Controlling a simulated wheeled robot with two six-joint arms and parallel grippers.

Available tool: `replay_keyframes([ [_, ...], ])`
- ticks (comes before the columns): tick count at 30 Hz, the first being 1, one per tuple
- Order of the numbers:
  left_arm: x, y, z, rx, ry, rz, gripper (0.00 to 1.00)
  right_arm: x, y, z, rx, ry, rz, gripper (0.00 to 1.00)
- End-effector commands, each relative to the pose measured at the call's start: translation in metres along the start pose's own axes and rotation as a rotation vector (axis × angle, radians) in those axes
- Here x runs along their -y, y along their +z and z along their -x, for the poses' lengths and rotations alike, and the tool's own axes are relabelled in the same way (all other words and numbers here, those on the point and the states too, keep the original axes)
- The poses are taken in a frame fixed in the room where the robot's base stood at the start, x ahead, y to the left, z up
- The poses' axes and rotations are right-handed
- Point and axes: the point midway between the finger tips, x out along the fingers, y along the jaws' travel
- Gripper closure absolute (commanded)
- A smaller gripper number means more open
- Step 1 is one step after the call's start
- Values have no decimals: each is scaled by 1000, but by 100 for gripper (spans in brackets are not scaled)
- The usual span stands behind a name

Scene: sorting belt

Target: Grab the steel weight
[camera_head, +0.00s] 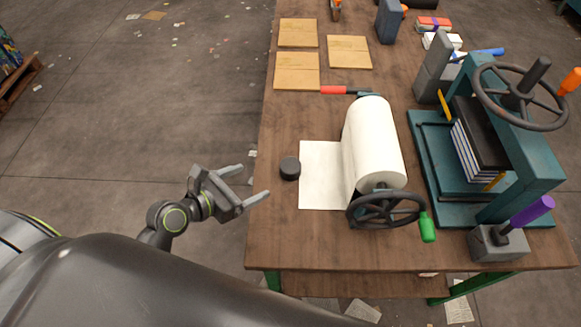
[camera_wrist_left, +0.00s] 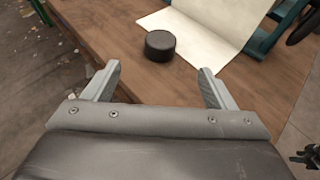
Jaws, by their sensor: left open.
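A small dark round weight (camera_head: 290,168) stands on the wooden table (camera_head: 300,236) near its left edge, beside the left edge of a paper sheet (camera_head: 320,176). It also shows in the left wrist view (camera_wrist_left: 160,45), beyond the fingertips and between their lines. My left gripper (camera_head: 256,181) is open and empty, with its fingers pointing toward the weight and apart from it. In the left wrist view the two fingers (camera_wrist_left: 160,80) are spread wide. My right gripper is not clearly seen; a dark part at the right edge of the wrist view is too small to tell.
A paper roll (camera_head: 374,140) with a handwheel (camera_head: 386,210) stands right of the weight. A teal press (camera_head: 530,150) holding books stands further right. Flat tan boards (camera_head: 297,72) and a red-handled tool (camera_head: 340,90) lie farther back. The table around the weight's left and front is clear.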

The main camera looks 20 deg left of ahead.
Motion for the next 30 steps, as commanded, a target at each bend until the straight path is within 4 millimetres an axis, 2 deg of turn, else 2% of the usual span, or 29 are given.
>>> replay_keyframes([
  [4, 0, 2, -24, 10, 0, 19, 22, -1, 6, 0, 8, 1, 0, 64],
  [15, 1, 1, -100, 5, -1, 13, 22, -1, 5, 0, 9, 1, 0, 64],
  [18, 0, 0, -112, 3, 0, 12, 22, -1, 5, 0, 8, 1, 0, 64],
  [26, 1, -1, -128, 3, 0, 11, 22, 0, 3, -1, 6, 1, 0, 64],
  [30, 2, -4, -146, 3, -1, 12, 22, 0, 3, -1, 6, 0, 0, 64],
])
